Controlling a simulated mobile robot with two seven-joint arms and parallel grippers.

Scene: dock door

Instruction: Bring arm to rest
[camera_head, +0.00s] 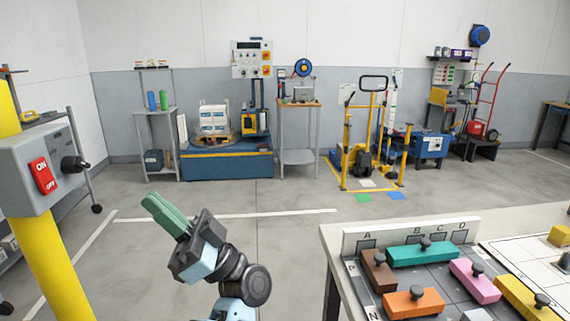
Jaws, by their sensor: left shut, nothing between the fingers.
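My left gripper (166,215) is in the lower left of the head view. Its green fingers are shut with nothing between them. It points up and to the left, over the open grey floor, and touches nothing that I can see. It is to the right of the yellow post and to the left of the table. My right gripper is not in view.
A yellow post (52,265) with a grey switch box (22,165) and red ON/OFF switch (43,175) stands close at left. A table (335,240) with colored knobbed blocks is at lower right. Shelves, machinery and a red hand truck (486,100) line the back wall. Floor between is clear.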

